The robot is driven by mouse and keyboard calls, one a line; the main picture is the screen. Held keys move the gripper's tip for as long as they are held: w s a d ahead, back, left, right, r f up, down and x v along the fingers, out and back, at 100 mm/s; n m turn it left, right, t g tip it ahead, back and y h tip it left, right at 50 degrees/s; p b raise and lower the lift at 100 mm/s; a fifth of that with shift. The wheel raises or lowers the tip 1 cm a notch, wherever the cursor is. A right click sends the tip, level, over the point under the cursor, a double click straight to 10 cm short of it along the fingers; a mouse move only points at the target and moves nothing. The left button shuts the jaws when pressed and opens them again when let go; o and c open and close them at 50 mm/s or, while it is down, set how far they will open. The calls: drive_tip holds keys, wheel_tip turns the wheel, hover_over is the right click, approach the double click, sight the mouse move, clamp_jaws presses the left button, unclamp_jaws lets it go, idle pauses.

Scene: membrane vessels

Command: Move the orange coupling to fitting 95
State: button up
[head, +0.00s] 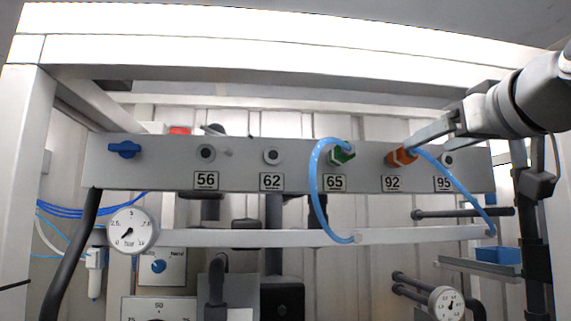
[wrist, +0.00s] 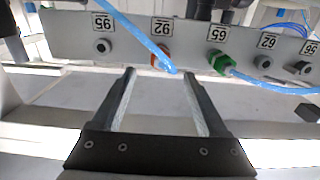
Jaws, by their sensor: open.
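The orange coupling (head: 402,157) is on fitting 92 of the grey panel, with a blue hose leading from it down to the right. In the wrist view the orange coupling (wrist: 163,57) lies beyond the fingertips, partly covered by its blue hose. Fitting 95 (head: 447,159) is bare, to the right of the coupling; it also shows in the wrist view (wrist: 102,46). My gripper (wrist: 160,72) is open and empty, its fingers pointing at the panel on either side of the coupling's line. In the head view my gripper (head: 416,141) overlaps the coupling; contact cannot be told.
A green coupling (head: 342,153) with a blue hose sits on fitting 65. Fittings 62 (head: 272,156) and 56 (head: 206,153) are bare. A blue valve handle (head: 124,149) is at the panel's left. A pale rail (head: 270,238) runs below the panel.

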sight(415, 152)
drive_tip(key=shift+w, duration=0.15)
drive_tip(key=shift+w+a+p, duration=0.15)
drive_tip(key=shift+w+p, duration=0.6)
drive_tip(key=shift+w, duration=3.65)
clamp_jaws()
drive_tip(key=shift+s+f+b, duration=0.1)
drive_tip(key=shift+s+b, duration=0.05)
drive_tip(key=shift+b, duration=0.2)
drive_tip(key=shift+s+b, duration=0.65)
drive_tip(key=shift+s, duration=2.25)
